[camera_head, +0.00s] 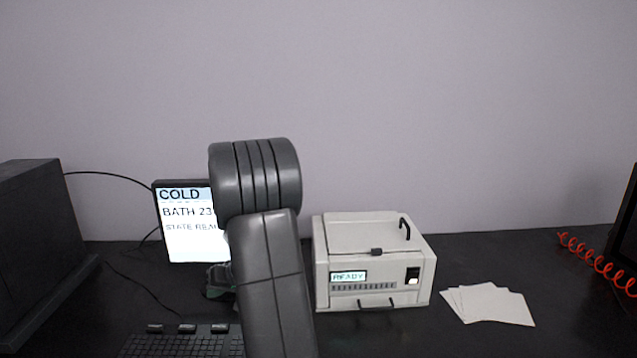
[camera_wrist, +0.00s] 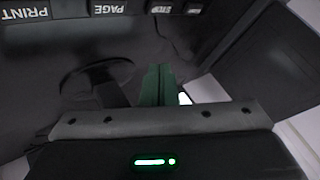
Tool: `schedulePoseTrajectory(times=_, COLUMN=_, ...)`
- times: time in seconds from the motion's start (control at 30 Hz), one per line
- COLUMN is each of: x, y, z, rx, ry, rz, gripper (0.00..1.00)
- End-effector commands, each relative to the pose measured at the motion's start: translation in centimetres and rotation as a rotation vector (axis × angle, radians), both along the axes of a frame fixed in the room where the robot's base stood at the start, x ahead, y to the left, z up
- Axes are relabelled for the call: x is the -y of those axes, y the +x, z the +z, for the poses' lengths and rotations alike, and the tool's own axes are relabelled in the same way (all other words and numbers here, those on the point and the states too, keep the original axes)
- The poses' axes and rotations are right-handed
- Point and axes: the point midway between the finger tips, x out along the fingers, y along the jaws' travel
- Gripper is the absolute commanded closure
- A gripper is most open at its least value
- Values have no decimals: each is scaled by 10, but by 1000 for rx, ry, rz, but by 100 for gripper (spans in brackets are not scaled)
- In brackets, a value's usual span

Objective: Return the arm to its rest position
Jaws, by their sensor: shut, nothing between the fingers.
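My gripper (camera_wrist: 158,72) shows in the wrist view as dark green fingers pressed together, shut and empty. It points down over the dark desk between a row of labelled keys and the screen's foot. In the head view my grey arm rises at the centre and bends at a thick joint. It hides most of my gripper and part of the screen (camera_head: 190,240), which reads COLD and BATH 23.
The pale instrument (camera_head: 370,262) reading READY stands right of my arm. White sheets (camera_head: 488,303) lie further right, near a red coiled cable (camera_head: 598,262). A keyboard (camera_head: 180,344) is at the front. A dark box (camera_head: 40,245) stands left. Bare desk separates the sheets and cable.

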Motion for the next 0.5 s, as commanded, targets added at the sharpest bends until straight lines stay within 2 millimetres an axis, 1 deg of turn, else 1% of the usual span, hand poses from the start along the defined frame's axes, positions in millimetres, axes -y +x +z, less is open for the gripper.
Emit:
schedulePoseTrajectory(times=0.27, x=0, y=0, z=-4, rx=-1, ry=0, rz=1, gripper=100)
schedulePoseTrajectory(times=0.37, x=1, y=-1, z=-14, rx=-2, ry=-1, rz=2, gripper=100)
schedulePoseTrajectory(times=0.47, x=1, y=-1, z=-30, rx=-4, ry=-1, rz=2, gripper=100)
schedulePoseTrajectory(times=0.5, x=1, y=-1, z=-38, rx=-4, ry=-1, rz=1, gripper=100)
